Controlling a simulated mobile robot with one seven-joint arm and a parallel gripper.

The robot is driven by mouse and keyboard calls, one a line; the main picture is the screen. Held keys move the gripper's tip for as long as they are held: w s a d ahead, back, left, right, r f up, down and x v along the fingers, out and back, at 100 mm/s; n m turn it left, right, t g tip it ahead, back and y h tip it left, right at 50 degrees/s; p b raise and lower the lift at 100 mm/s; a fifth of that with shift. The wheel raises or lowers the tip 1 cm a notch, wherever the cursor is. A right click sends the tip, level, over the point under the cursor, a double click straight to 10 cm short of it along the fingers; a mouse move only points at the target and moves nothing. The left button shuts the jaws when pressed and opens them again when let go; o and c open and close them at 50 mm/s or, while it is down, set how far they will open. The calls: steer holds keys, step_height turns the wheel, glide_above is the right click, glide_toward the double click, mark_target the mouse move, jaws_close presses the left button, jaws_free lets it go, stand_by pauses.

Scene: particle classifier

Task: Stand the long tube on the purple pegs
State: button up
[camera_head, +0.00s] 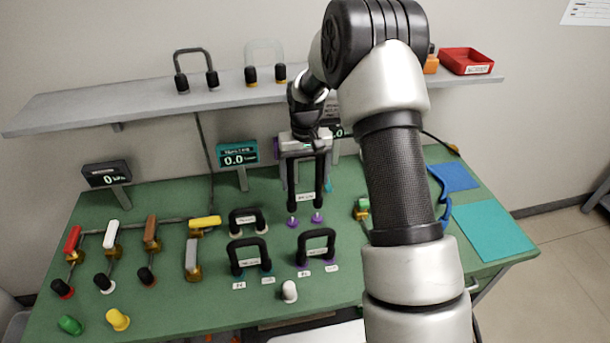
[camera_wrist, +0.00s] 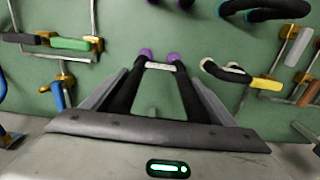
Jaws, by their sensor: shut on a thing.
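My gripper (camera_head: 303,145) is shut on the top of a long black U-shaped tube (camera_head: 321,180), held with its two legs pointing down. Its legs also show in the wrist view (camera_wrist: 190,100), running away from the gripper. Two purple pegs, left (camera_head: 291,222) and right (camera_head: 317,217), stand on the green table just below the leg ends. In the wrist view the pegs, left (camera_wrist: 146,53) and right (camera_wrist: 173,57), show at the far ends of the legs. The head view suggests a small gap; I cannot tell whether they touch.
Shorter black tubes stand close by at the left (camera_head: 248,252) and right (camera_head: 316,246). Several coloured-handled valves line the left of the green table (camera_head: 200,310). A shelf (camera_head: 140,100) runs behind, above display screens (camera_head: 237,153). A blue handle (camera_head: 438,190) is beside my arm.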

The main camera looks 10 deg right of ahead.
steer(key=shift+f+b, duration=0.55)
steer(key=shift+f, duration=0.65)
steer(key=shift+f+b, duration=1.45)
steer(key=shift+f, duration=0.25)
stand_by(0.8)
steer(key=o, duration=1.2)
step_height(320, 180, up, 17)
steer(key=shift+r, duration=0.2)
steer(key=s+r+t+p, duration=0.1)
steer(key=s+r+t, duration=0.1)
steer(key=s+r, duration=0.7)
steer(key=s+r+t+p, duration=0.1)
steer(key=s+r, duration=0.1)
steer(key=s, duration=0.9)
steer(key=s+r+t+p, duration=0.1)
steer(key=s+r+t, duration=0.1)
steer(key=s, duration=0.9)
steer(key=shift+r+t+p, duration=0.3)
steer(key=shift+r+p, duration=0.05)
steer(key=shift+r, duration=0.2)
